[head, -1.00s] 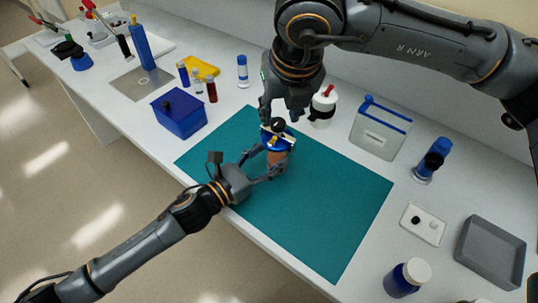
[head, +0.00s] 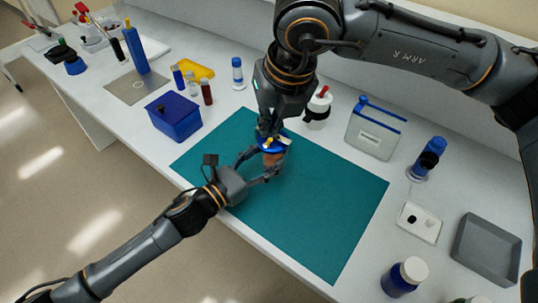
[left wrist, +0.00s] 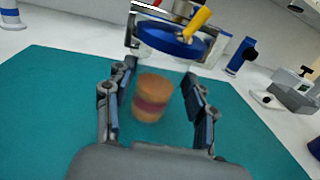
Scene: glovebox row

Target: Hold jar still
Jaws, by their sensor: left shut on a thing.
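The jar (head: 273,159) has orange-brown contents and stands upright on the teal mat (head: 315,215). In the left wrist view its contents (left wrist: 152,98) show a pinkish band. My left gripper (head: 266,172) is shut on the jar from the near left, with one finger on each side in the left wrist view (left wrist: 157,105).
A blue box (head: 174,120) stands left of the mat. A white bottle with a red tip (head: 319,101) and a lidded container (head: 375,132) stand behind. A grey tray (head: 486,250) and a white-capped bottle (head: 405,277) are at the right. The mat's right half is clear.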

